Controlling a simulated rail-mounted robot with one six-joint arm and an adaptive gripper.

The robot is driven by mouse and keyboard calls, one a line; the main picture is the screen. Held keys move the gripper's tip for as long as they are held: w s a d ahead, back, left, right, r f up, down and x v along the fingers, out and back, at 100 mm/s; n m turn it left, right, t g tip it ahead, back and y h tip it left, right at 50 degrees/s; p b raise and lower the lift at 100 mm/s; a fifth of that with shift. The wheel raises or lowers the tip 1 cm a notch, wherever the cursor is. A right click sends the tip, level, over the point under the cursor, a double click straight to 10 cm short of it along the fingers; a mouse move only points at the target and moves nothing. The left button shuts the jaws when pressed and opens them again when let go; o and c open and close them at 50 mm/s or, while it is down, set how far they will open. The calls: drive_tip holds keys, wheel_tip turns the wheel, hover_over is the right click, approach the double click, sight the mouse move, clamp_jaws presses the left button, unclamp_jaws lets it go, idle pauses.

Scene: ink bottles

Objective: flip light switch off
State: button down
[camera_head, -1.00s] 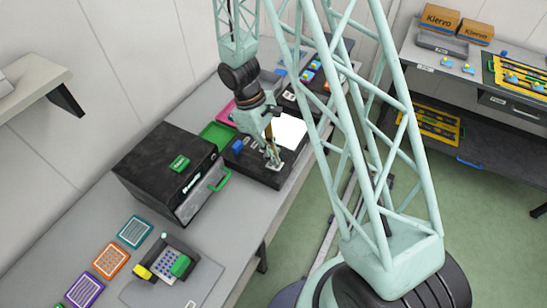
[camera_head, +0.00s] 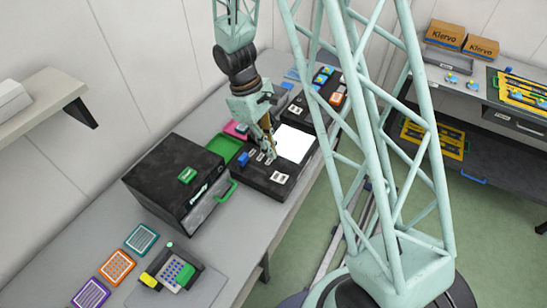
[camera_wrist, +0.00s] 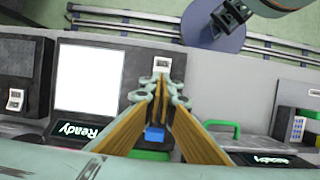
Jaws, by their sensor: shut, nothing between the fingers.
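The white light switch (camera_head: 279,177) sits on a black unit (camera_head: 262,184) beside a bright white lit panel (camera_head: 293,143). In the wrist view the switch (camera_wrist: 162,64) shows just beyond my fingertips, to the right of the lit panel (camera_wrist: 90,78). My gripper (camera_head: 269,157) is shut and empty, pointing down over the unit, on the wall side of the switch. In the wrist view my gripper (camera_wrist: 160,82) has its fingertips together, seemingly apart from the switch. I cannot tell the rocker's exact tilt.
A blue block (camera_head: 242,158) and a green tray (camera_head: 223,147) lie near the unit. A black box with a green handle (camera_head: 232,188) stands to the left. In the wrist view another switch (camera_wrist: 15,100) is on a dark unit at left.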

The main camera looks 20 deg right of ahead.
drive_tip(key=shift+v, duration=2.05)
